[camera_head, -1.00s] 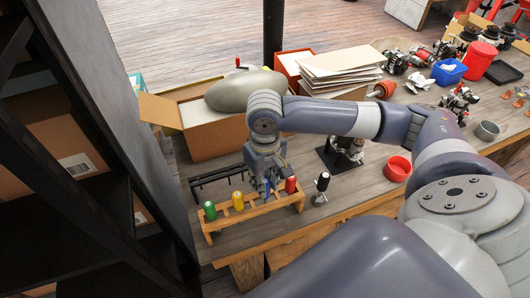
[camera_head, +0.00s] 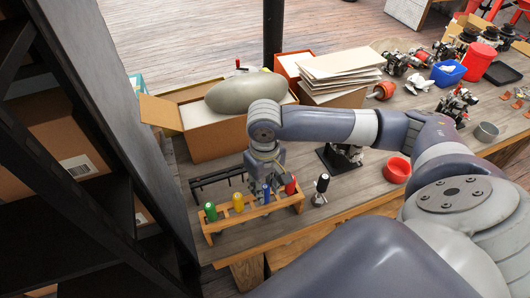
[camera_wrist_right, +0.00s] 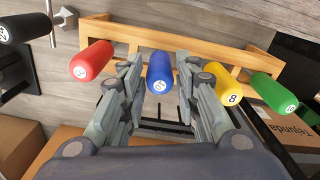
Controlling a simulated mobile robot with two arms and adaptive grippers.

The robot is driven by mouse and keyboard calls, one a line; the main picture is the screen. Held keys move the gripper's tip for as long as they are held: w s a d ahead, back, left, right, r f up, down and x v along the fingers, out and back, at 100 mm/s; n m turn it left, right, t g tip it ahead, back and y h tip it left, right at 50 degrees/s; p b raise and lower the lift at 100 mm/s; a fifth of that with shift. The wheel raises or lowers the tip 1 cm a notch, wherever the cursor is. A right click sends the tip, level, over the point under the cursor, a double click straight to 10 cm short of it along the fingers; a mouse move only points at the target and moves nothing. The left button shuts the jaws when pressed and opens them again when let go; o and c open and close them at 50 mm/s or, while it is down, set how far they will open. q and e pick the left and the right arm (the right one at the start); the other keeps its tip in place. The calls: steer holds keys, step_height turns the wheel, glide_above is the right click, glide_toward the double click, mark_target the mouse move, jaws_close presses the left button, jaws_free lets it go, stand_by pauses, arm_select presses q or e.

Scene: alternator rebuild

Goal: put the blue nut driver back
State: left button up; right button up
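The blue nut driver (camera_head: 266,194) stands in the wooden rack (camera_head: 254,213), between the yellow driver (camera_head: 238,202) and the red driver (camera_head: 290,186). A green driver (camera_head: 210,211) stands at the rack's left end. My right gripper (camera_head: 266,177) is just above the blue handle. In the right wrist view the blue handle (camera_wrist_right: 160,73) lies between my two spread fingers (camera_wrist_right: 160,82), with gaps on both sides. The blue driver's lower shaft and seating are hard to make out. My left gripper is not in view.
A black-handled driver (camera_head: 322,183) stands on the table right of the rack. A black bar rack (camera_head: 218,177) lies behind it. A cardboard box (camera_head: 205,136) with a grey-green object, a red bowl (camera_head: 397,169) and a dark shelf (camera_head: 110,100) surround the area.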

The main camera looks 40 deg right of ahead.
steer(key=shift+o, duration=0.4)
steer(key=shift+r, duration=0.15)
step_height(320, 180, up, 16)
steer(key=p, duration=0.6)
steer(key=shift+f, duration=0.2)
